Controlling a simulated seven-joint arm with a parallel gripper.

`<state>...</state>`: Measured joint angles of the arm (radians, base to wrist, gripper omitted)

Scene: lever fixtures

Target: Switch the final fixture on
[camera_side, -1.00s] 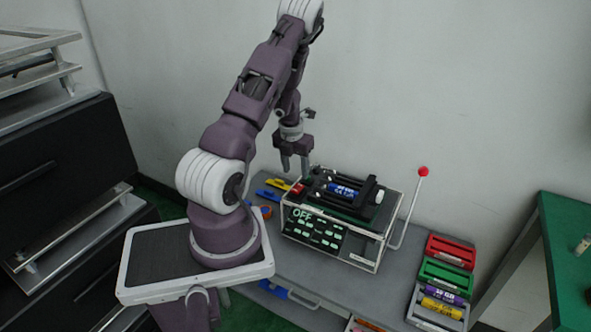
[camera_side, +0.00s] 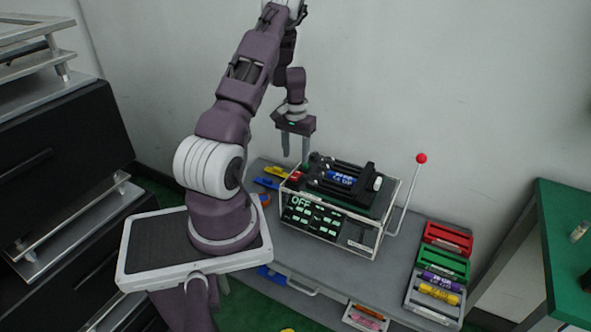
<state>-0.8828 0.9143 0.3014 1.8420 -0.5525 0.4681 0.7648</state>
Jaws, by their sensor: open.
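The fixture (camera_side: 340,206) is a box with a pale frame on the grey table. Its front panel (camera_side: 318,217) reads OFF in light letters. A blue cylinder (camera_side: 341,178) lies in the black holder on top. A lever (camera_side: 409,195) with a red ball knob (camera_side: 421,158) stands upright at the fixture's right side, tilted slightly right. My gripper (camera_side: 295,160) is open and empty, pointing down above the fixture's back left corner, well left of the lever. I cannot tell whether the fingertips touch anything.
Red, green and grey trays (camera_side: 446,237) stand on the table's right, with purple and yellow cylinders in the grey one. Yellow and blue tools (camera_side: 272,178) lie left of the fixture. A green table (camera_side: 570,225) stands at far right. The wall is close behind.

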